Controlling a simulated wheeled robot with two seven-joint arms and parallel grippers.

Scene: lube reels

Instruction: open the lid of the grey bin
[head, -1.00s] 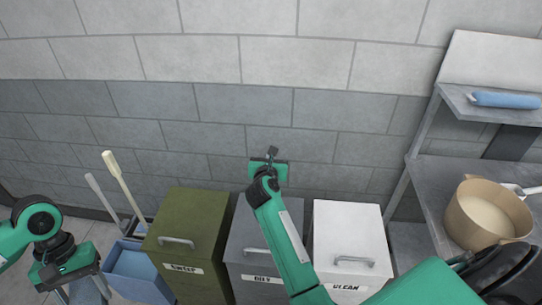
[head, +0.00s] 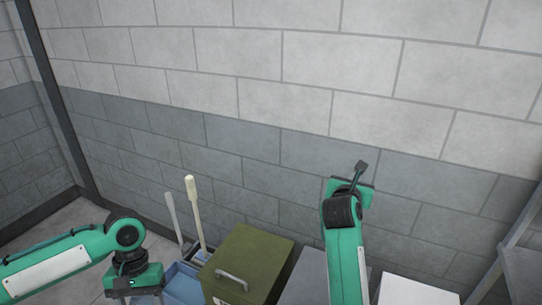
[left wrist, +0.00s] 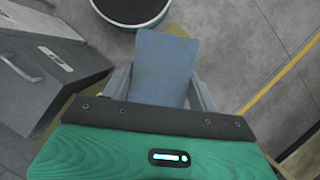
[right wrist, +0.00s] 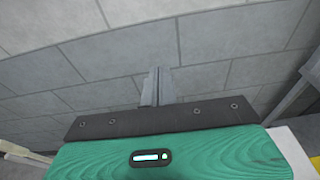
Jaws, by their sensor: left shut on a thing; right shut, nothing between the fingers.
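The grey bin (head: 303,276) stands between the olive bin and the white bin. Only part of its flat top shows in the head view; its handle and front are below the frame. It looks closed. My right gripper (head: 360,167) is shut and empty, in front of the block wall, above and behind the bins. Its shut fingers (right wrist: 157,87) point at bare wall in the right wrist view. My left gripper (head: 135,290) is left of the olive bin, pointing down. In the left wrist view its fingers are shut on a flat-faced blue thing (left wrist: 165,60).
The olive bin (head: 258,252) and white bin (head: 415,290) flank the grey bin. A blue container (head: 187,284) and upright handles (head: 193,210) stand left of them. A metal shelf (head: 522,270) is at the right. Grey boxes (left wrist: 45,75) show in the left wrist view.

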